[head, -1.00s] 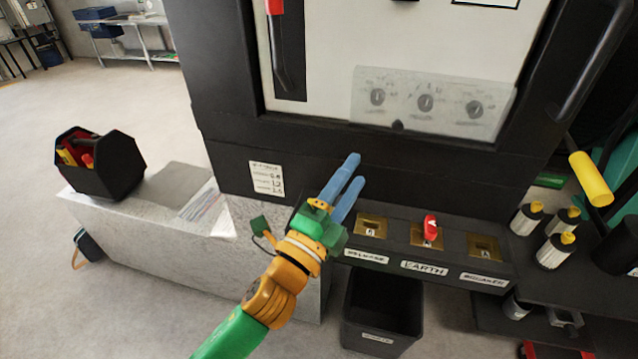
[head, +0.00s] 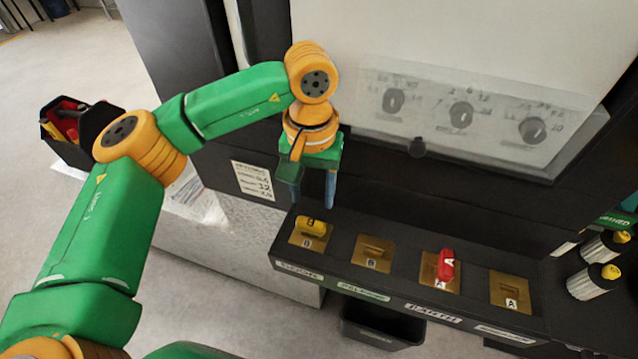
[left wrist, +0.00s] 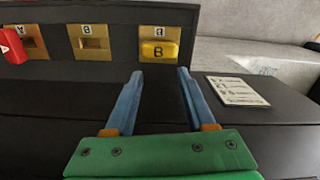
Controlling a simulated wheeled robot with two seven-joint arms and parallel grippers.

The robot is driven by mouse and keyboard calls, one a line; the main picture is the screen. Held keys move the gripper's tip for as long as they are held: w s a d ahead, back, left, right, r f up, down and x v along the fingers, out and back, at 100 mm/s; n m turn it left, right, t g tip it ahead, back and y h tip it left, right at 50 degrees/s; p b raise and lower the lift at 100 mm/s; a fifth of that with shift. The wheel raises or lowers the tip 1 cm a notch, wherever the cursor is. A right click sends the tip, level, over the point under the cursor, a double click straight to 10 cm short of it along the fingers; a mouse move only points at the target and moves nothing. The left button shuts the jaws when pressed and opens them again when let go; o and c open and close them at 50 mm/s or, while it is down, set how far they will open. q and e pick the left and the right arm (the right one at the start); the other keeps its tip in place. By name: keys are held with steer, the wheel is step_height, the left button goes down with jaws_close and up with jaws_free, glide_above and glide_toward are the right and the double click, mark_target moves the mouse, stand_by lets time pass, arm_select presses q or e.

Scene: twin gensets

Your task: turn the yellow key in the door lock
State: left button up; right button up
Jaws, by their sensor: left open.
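The yellow key (head: 311,227), marked B, sits in the leftmost brass lock plate (head: 306,242) on the black ledge. It also shows in the left wrist view (left wrist: 158,51), lying crosswise in its plate. My left gripper (head: 312,200) is above and just behind the key, pointing down, with its two blue fingers apart and empty. In the left wrist view its fingertips (left wrist: 158,72) are spread to either side of the key's line, apart from the key. The right gripper is not in view.
A red key (head: 446,264) marked A sits in another plate. The plates between and beside it (head: 373,253) are empty. A clear cover over several knobs (head: 460,115) is on the panel behind. A black bin (head: 380,325) stands below the ledge.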

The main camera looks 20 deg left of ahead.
mark_target(310, 222)
arm_select(q)
steer(key=s+n, duration=0.1)
steer(key=n, duration=0.2)
steer(key=s+r+n, duration=0.1)
steer(key=n, duration=0.1)
steer(key=shift+s+d, duration=0.1)
steer(key=shift+s, duration=0.25)
steer(key=n+b, duration=0.1)
steer(key=n, duration=0.3)
steer(key=f+n+b, duration=0.1)
steer(key=n, duration=0.4)
steer(key=shift+w+f, duration=0.15)
steer(key=shift+f, duration=0.05)
steer(key=f+b, duration=0.1)
steer(key=f+n+b, duration=0.2)
steer(key=f, duration=0.1)
steer(key=shift+w+b, duration=0.25)
steer(key=shift+b, duration=0.1)
steer(key=shift+s+f+b, duration=0.2)
steer(key=shift+f+b, duration=0.25)
steer(key=shift+f, duration=0.1)
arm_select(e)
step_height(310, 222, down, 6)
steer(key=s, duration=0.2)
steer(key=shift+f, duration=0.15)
arm_select(q)
steer(key=shift+w, duration=0.1)
steer(key=shift+c, duration=0.6)
jaws_close()
